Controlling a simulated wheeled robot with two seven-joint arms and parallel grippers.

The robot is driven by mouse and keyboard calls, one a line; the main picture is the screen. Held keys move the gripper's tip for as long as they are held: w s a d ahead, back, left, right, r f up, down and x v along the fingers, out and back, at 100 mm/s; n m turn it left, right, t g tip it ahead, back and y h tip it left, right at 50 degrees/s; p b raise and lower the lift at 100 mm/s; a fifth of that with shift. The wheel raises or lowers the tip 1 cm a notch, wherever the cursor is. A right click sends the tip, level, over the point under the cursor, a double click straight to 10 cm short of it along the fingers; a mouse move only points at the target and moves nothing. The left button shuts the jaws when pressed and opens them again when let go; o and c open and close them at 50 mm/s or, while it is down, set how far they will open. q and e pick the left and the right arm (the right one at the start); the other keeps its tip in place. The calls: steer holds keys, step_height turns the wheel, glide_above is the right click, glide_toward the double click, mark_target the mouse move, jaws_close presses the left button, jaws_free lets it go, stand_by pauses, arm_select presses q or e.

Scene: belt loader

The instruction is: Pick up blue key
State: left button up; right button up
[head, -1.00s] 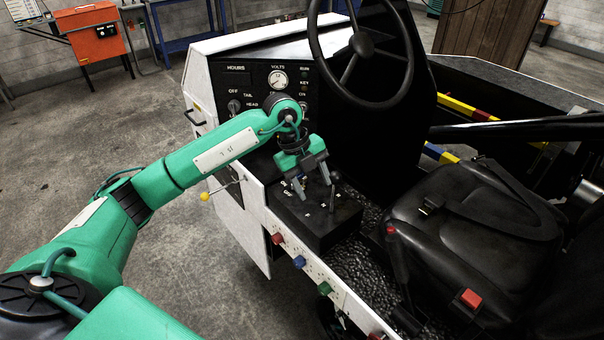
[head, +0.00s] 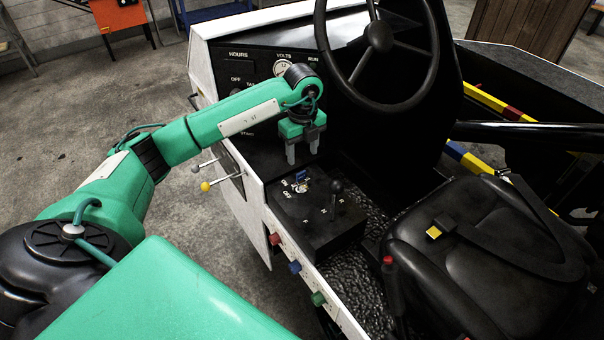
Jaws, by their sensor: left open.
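The blue key (head: 301,176) stands in an ignition switch with ON and OFF marks, on the black console box (head: 318,232). My left gripper (head: 302,157) points down just above and behind the key, apart from it. Its two grey fingers are spread with nothing between them. My right gripper is not in view.
A black-knobbed lever (head: 337,188) rises from the console right beside the key. The steering wheel (head: 378,38) and dashboard (head: 238,62) are behind. Red, blue and green knobs line the white side panel. The black seat (head: 470,235) is at right.

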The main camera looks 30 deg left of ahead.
mark_target(302, 173)
arm_select(q)
step_height(302, 173, down, 3)
steer(key=shift+r, duration=0.15)
steer(key=shift+f+p, duration=0.4)
steer(key=shift+f, duration=0.15)
steer(key=shift+f+p, duration=0.3)
steer(key=f+p, duration=0.1)
steer(key=f, duration=0.2)
steer(key=shift+s+f+p, duration=0.15)
steer(key=shift+s+p, duration=0.05)
steer(key=shift+p, duration=0.2)
steer(key=shift+f, duration=0.6)
steer(key=c, duration=1)
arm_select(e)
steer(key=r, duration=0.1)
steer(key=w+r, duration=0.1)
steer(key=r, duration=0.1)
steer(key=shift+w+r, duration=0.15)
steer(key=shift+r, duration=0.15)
